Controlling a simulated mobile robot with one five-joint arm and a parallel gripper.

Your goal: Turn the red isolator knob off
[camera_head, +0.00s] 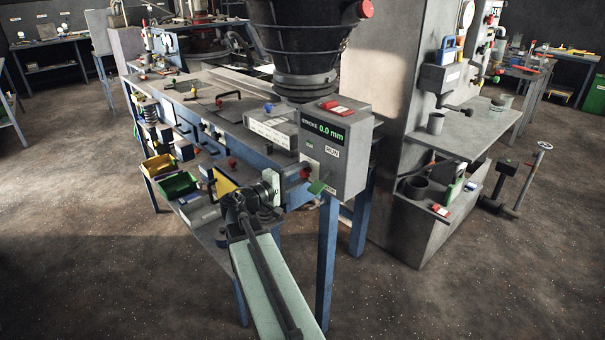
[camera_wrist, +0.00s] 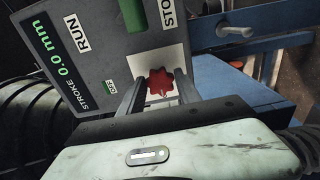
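The red isolator knob (camera_wrist: 159,82) is a lobed knob on a pale plate on the front of the grey control box (camera_head: 352,165). In the wrist view an OFF label (camera_wrist: 109,87) sits left of the knob. My gripper (camera_wrist: 160,88) has one finger on each side of the knob, spread about as wide as it. Contact is hard to judge; a thin gap seems to show on the left. In the head view the red knob (camera_head: 305,172) is partly hidden by my gripper (camera_head: 297,178). The knob's exact pointing direction is unclear.
The box display (camera_head: 330,130) reads STROKE 0.0 mm, with RUN and STOP labels nearby. A red part (camera_head: 337,107) sits on top of the box. A blue-legged bench (camera_head: 250,125) with bins stands left; a grey pillar (camera_head: 405,130) stands right. Open floor lies in front.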

